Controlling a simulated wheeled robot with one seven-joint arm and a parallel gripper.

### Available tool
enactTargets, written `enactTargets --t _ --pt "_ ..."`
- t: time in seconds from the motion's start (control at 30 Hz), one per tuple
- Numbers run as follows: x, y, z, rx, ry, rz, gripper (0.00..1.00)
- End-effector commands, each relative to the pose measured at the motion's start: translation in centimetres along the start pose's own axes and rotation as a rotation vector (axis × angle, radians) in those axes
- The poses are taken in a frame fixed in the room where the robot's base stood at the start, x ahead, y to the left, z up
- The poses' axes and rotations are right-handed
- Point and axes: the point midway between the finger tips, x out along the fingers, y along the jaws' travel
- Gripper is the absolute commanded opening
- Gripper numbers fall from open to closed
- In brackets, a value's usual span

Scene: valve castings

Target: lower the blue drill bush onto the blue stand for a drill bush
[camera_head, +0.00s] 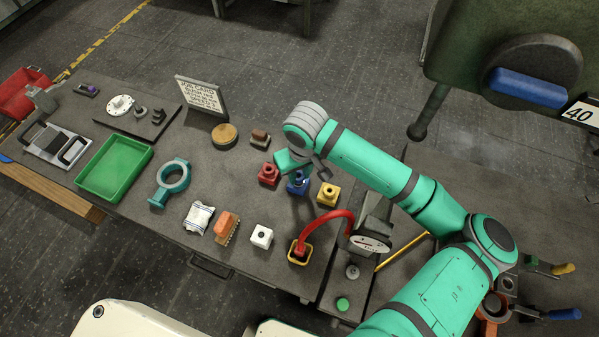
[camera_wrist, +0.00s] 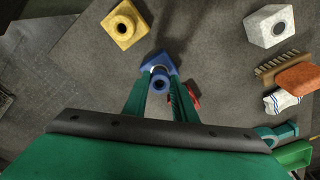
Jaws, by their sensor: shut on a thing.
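The blue drill bush (camera_wrist: 159,83) is a small blue cylinder with a dark hole, held between the fingertips of my gripper (camera_wrist: 161,90) in the wrist view. The blue stand (camera_wrist: 172,66) shows just behind it, partly hidden by the bush and fingers. In the head view the blue stand (camera_head: 297,189) sits between a red and a yellow one. My gripper (camera_head: 299,170) is directly over it, shut on the bush, which is mostly hidden there. The bush is over or at the stand; I cannot tell whether they touch.
A red stand (camera_head: 268,175) and a yellow stand (camera_head: 328,195) flank the blue one closely. A white block (camera_head: 261,237), an orange brush (camera_head: 226,226) and a red hose (camera_head: 328,222) are nearer the front. A teal ring (camera_head: 170,183) and green tray (camera_head: 115,168) are left.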

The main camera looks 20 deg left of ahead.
Motion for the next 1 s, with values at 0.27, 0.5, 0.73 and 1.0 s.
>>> enactTargets --t 0.27,0.5,0.73,1.0 --pt "0.5 0.0 0.0 0.001 0.001 0.000 0.01" --pt "1.2 0.1 0.1 0.001 0.002 0.001 0.01" --pt "1.9 0.0 0.2 0.000 0.001 0.000 0.01" --pt "2.3 0.1 0.2 0.000 0.001 0.001 0.46"
